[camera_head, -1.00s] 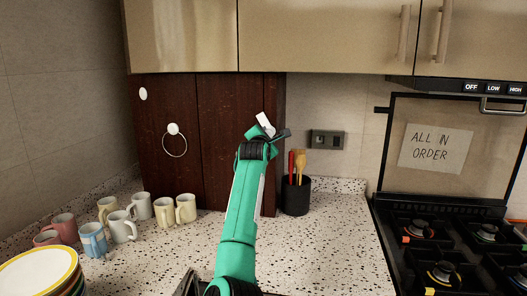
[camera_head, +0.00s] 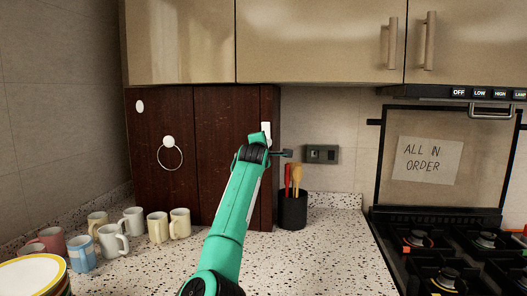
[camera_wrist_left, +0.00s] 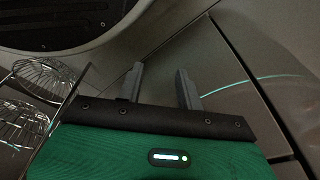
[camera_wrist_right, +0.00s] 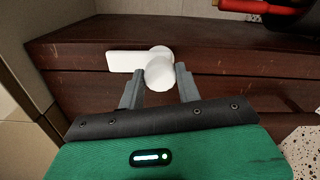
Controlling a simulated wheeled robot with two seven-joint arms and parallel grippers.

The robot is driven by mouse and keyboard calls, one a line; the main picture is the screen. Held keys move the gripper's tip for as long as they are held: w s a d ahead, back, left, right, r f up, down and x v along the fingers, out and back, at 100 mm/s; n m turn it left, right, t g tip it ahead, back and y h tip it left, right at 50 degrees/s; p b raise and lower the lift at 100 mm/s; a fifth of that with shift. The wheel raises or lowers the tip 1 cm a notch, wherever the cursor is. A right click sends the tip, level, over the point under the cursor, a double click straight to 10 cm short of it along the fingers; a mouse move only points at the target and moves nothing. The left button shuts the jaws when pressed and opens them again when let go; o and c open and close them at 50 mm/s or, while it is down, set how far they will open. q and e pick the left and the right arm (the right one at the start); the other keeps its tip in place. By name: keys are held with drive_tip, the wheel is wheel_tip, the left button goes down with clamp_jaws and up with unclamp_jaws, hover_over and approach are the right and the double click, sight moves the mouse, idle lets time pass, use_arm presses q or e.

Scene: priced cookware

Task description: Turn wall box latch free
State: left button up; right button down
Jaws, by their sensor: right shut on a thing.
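The dark wooden wall box (camera_head: 165,110) stands on the counter under the upper cabinets. Its white latch (camera_head: 266,130) shows at the box's right part, standing about upright, with its lower part hidden by my arm. In the right wrist view the latch is a white bar (camera_wrist_right: 122,61) with a round knob (camera_wrist_right: 160,76) on dark wood. My right gripper (camera_wrist_right: 158,82) is shut on the knob, a finger on each side; in the head view it is at the box's right edge (camera_head: 280,153). My left gripper (camera_wrist_left: 159,72) is open and empty, outside the head view.
A black utensil holder (camera_head: 293,210) stands just right of the box, near my right gripper. Several mugs (camera_head: 158,228) and stacked plates (camera_head: 32,272) are at the left. The gas stove (camera_head: 450,255) is at the right. The speckled counter (camera_head: 320,255) between is clear.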

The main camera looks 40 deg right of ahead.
use_arm(q)
drive_tip(key=shift+w+d+r, duration=0.15)
drive_tip(key=shift+w+r, duration=0.25)
drive_tip(key=shift+r, duration=0.3)
use_arm(e)
drive_tip(key=c, duration=1)
unclamp_jaws()
drive_tip(key=shift+w, duration=0.1)
drive_tip(key=shift+o, duration=0.2)
use_arm(q)
wheel_tip(320, 180, up, 9)
drive_tip(key=w+d+b, duration=0.1)
drive_tip(key=w+b, duration=0.1)
drive_tip(key=b, duration=0.1)
drive_tip(key=shift+w+d, duration=0.15)
drive_tip(key=shift+w, duration=0.2)
use_arm(e)
drive_tip(key=v, duration=1.4)
drive_tip(key=shift+w, duration=0.1)
